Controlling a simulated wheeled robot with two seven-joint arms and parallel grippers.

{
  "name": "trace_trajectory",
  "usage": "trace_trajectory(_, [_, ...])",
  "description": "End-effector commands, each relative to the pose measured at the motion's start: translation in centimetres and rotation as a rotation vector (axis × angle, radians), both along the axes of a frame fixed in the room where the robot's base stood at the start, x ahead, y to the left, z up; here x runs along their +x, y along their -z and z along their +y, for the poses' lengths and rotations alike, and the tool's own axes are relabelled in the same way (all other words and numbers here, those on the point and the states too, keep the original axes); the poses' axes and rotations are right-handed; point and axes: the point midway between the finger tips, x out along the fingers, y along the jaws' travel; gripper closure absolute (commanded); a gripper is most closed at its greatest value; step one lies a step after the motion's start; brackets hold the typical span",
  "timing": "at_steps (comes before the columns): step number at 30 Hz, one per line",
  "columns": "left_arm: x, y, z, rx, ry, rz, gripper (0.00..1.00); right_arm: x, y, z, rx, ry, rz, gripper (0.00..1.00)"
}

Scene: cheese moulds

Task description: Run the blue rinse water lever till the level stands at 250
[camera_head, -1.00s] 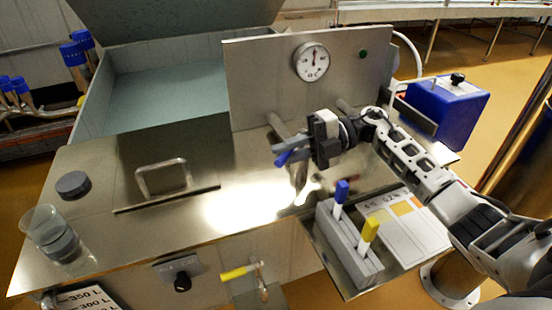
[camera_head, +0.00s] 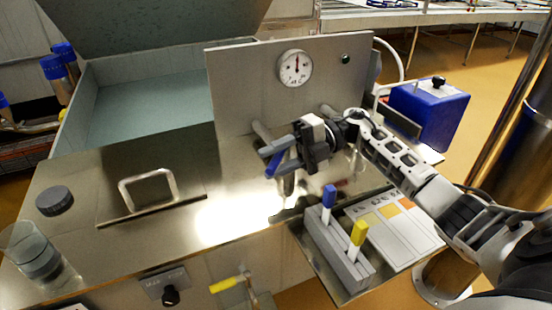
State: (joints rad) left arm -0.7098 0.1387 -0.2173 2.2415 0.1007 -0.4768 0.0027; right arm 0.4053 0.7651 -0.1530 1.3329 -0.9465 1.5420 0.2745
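The blue lever (camera_head: 276,164) is at the tap in front of the upright steel panel. My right gripper (camera_head: 280,156) is at the lever, its fingers close around or beside it. The fingers overlap the lever, so whether they are shut on it cannot be told. A steel spout (camera_head: 286,186) shows just below. My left gripper is not in view.
A round dial gauge (camera_head: 295,68) and a small dark lamp (camera_head: 346,59) sit on the panel (camera_head: 245,85). A grey holder (camera_head: 335,255) with blue-topped and yellow-topped pieces stands at the right. A clear beaker (camera_head: 40,258) stands at the front left. A yellow lever (camera_head: 228,284) is below the front edge.

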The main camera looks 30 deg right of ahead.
Motion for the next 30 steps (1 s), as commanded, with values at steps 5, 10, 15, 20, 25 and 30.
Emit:
trace_trajectory(5, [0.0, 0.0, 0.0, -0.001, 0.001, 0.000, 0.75, 0.0, -0.4, 0.0, 0.000, 0.001, -0.002, 0.62])
trace_trajectory(10, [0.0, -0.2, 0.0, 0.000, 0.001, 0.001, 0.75, 0.0, -2.8, -0.1, -0.002, 0.000, -0.005, 0.62])
trace_trajectory(15, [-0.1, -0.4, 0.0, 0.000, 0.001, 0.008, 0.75, -2.0, -6.1, 1.1, -0.001, -0.005, -0.008, 0.47])
trace_trajectory(20, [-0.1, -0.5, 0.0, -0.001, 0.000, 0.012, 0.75, -4.1, -9.3, 2.4, -0.001, -0.003, -0.011, 0.18])
trace_trajectory(25, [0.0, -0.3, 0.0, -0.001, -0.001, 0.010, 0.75, -7.1, -10.9, 4.1, 0.001, -0.002, -0.006, 0.62])
trace_trajectory(30, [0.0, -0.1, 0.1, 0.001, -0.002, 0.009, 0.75, -9.9, -12.0, 5.8, 0.000, -0.002, -0.001, 0.62])
